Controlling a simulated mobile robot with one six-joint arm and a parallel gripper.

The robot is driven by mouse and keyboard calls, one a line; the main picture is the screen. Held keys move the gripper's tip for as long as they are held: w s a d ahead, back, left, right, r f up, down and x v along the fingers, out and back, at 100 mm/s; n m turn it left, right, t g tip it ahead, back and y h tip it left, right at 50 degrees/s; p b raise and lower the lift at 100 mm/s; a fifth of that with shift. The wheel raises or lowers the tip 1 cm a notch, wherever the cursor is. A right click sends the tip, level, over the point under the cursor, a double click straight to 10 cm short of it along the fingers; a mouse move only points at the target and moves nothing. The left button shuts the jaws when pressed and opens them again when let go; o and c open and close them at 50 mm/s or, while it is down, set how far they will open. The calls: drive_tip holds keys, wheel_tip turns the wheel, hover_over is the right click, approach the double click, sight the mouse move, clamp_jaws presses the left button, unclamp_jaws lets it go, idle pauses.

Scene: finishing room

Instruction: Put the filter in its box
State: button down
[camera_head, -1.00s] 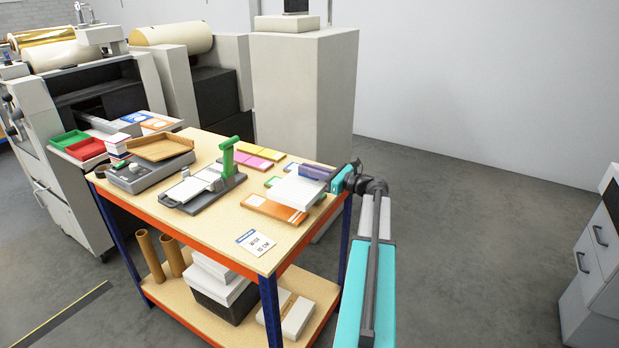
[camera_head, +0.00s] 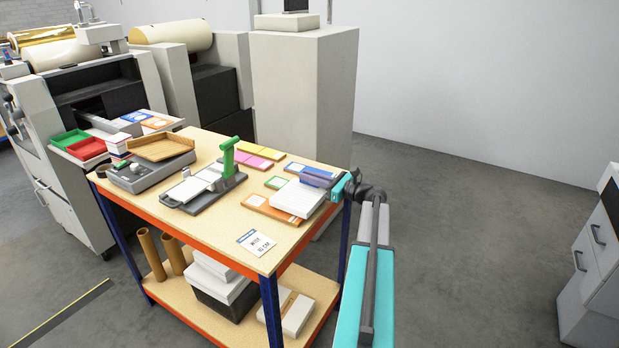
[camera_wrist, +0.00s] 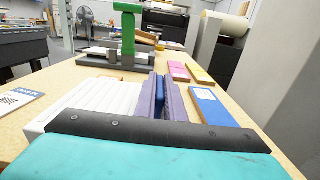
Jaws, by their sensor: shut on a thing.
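The filter (camera_head: 295,199) looks like a white, ribbed flat slab at the right end of the table. It also fills the left of the wrist view (camera_wrist: 92,98). My gripper (camera_head: 314,182) has purple fingers, shut at the slab's right side. In the wrist view a narrow blue part shows between the fingers (camera_wrist: 159,98), seemingly part of the filter. The slab lies low over the orange-and-white cards (camera_head: 256,203); I cannot tell if it touches them. I cannot tell which thing is the filter's box.
On the table (camera_head: 215,234) stand a grey device with a green lever (camera_head: 228,158), a wooden tray (camera_head: 160,148) and a printed card (camera_head: 259,242). Pink and yellow pads (camera_wrist: 190,71) and a blue pad (camera_wrist: 212,108) lie beyond my gripper. White cartons (camera_head: 222,284) stand on the lower shelf.

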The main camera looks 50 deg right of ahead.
drive_tip(key=shift+f, duration=0.45)
drive_tip(key=c, duration=1.8)
unclamp_jaws()
drive_tip(key=shift+c, duration=0.2)
drive_tip(key=shift+r, duration=0.5)
drive_tip(key=b+v, duration=0.3)
drive_tip(key=v, duration=0.9)
drive_tip(key=shift+b, duration=0.3)
drive_tip(key=shift+o, duration=0.4)
drive_tip(key=shift+f, duration=0.1)
